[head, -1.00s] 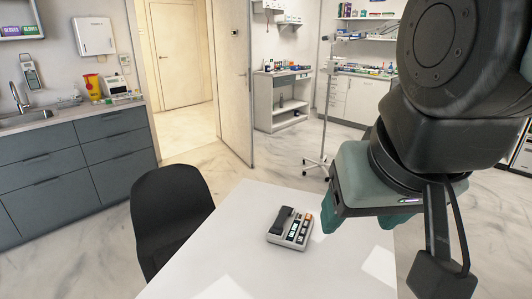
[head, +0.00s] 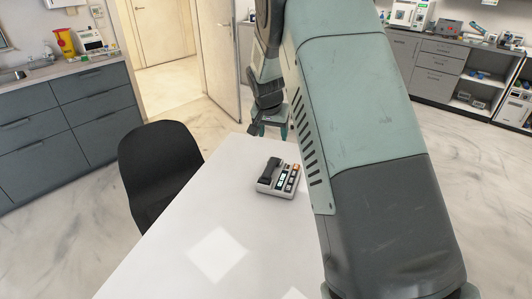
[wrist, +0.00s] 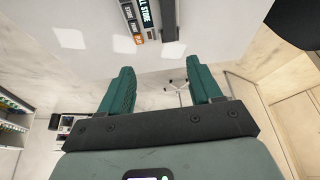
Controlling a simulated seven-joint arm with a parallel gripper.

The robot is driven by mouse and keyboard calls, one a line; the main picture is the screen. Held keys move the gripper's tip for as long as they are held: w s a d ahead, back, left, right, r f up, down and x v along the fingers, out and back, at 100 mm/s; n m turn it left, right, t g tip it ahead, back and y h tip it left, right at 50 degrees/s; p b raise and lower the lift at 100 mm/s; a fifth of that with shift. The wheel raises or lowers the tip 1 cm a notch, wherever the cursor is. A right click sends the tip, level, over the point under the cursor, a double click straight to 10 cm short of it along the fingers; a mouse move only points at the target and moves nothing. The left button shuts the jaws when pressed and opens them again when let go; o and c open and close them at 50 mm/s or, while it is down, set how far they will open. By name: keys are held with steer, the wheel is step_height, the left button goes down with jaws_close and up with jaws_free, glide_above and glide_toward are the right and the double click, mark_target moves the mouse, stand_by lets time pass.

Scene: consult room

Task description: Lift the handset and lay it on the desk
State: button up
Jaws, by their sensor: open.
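The desk phone (head: 291,182) sits on the white desk (head: 190,235) near its far end. Its dark handset (head: 268,172) rests in the cradle along the phone's left side. My gripper (head: 270,130) is beyond the phone, past the desk's far edge, with its teal fingers apart and nothing between them. In the wrist view, the open gripper (wrist: 160,64) points toward the desk edge. The phone (wrist: 146,20) is at the top there, partly cut off, with the handset (wrist: 171,20) as a dark bar on its right. The fingers are apart from both.
A black chair (head: 158,165) stands at the desk's left side. The desk surface left of and in front of the phone is bare. My arm covers the desk's right side in the head view. Grey cabinets (head: 60,125) line the left wall.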

glide_above(270, 166)
steer(key=s, duration=0.3)
steer(key=f, duration=1.4)
steer(key=shift+w+a+f, duration=0.25)
steer(key=shift+a, duration=0.1)
steer(key=x, duration=0.5)
steer(key=shift+w+d+f, duration=0.1)
steer(key=shift+w+f, duration=0.15)
steer(key=c, duration=1.1)
